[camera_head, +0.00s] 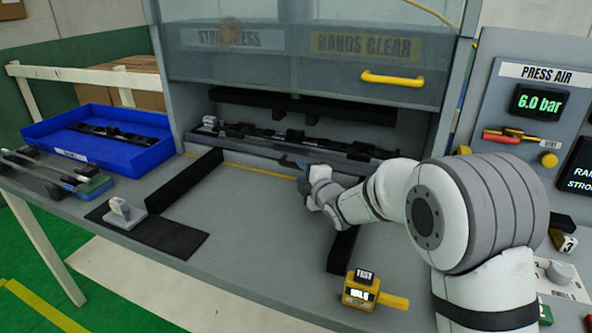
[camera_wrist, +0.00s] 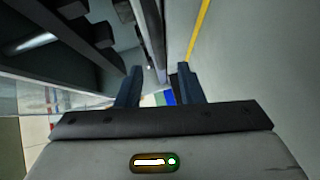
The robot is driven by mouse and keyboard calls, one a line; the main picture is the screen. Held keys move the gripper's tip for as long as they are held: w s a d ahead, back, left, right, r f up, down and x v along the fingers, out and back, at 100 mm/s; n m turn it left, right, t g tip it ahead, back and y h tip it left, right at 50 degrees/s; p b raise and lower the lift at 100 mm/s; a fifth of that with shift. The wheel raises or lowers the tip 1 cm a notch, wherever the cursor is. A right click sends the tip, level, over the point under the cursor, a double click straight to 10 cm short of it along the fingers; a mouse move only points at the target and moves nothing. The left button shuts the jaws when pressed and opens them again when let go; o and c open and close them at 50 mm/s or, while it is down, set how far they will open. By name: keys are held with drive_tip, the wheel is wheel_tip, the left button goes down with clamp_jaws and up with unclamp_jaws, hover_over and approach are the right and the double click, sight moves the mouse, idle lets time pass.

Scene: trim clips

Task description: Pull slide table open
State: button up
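The slide table (camera_head: 345,157) is a grey plate carrying dark fixtures and black parts. It sits back inside the press opening, under the raised clear guard. No handle shows clearly; the wrist and fingers hide part of the front edge.
Black rails (camera_head: 185,180) flank a clear grey bench area in front of the press. A small pale block (camera_head: 120,212) stands on a black mat at left. A blue tray (camera_head: 105,150) is at far left. A yellow tester (camera_head: 362,290) lies near the front edge, by my arm.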

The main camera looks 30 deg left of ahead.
sight(296, 168)
drive_tip(key=x, duration=0.6)
drive_tip(key=shift+w+p, duration=0.1)
drive_tip(key=shift+p, duration=0.2)
clamp_jaws()
drive_tip(key=shift+f, duration=0.1)
